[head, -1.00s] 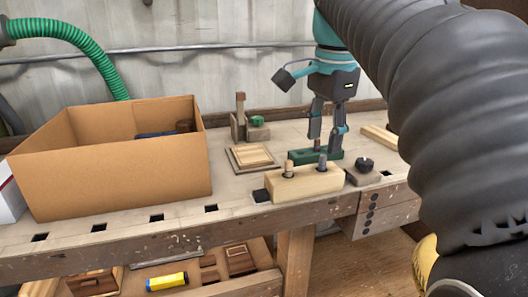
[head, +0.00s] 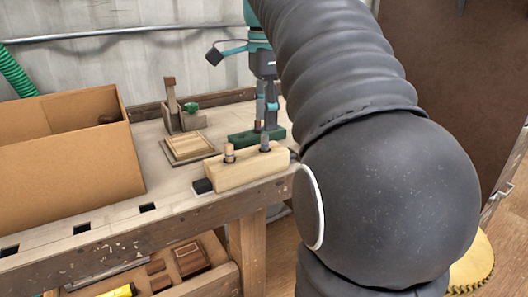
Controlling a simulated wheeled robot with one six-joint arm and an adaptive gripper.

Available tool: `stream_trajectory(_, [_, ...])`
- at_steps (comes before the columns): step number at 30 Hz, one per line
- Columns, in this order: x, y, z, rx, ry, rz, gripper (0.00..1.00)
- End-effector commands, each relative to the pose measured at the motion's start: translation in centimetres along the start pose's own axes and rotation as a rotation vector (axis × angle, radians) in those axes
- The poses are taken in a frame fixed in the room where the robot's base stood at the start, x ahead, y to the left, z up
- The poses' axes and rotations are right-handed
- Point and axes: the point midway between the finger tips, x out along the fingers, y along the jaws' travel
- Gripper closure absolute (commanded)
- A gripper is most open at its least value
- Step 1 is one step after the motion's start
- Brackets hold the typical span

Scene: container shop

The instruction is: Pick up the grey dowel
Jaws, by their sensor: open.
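The grey dowel (head: 264,142) stands upright in the right hole of a pale wooden block (head: 235,172) near the bench's front edge. A light wooden dowel (head: 229,152) stands in the block's left hole. My gripper (head: 266,122) points down, open, with its fingers over or beside the dark green block (head: 243,137) just behind the pale block. In this view the fingertips appear just above and behind the grey dowel. I cannot tell whether anything is between the fingers. The right end of the green block is partly hidden by them.
A cardboard box (head: 75,165) stands on the left of the bench (head: 165,228). A square wooden tray (head: 188,146) and a wooden stand with a green knob (head: 190,107) are behind the blocks. My arm hides the bench's right end.

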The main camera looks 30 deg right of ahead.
Motion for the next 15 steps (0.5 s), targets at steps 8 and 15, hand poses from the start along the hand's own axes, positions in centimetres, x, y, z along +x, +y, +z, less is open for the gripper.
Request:
stream_trajectory(8, [2.6, -0.1, 0.2, -0.002, 0.000, 0.002, 0.54])
stream_trajectory(15, [5.3, -0.2, 0.2, -0.003, 0.000, 0.000, 0.54])
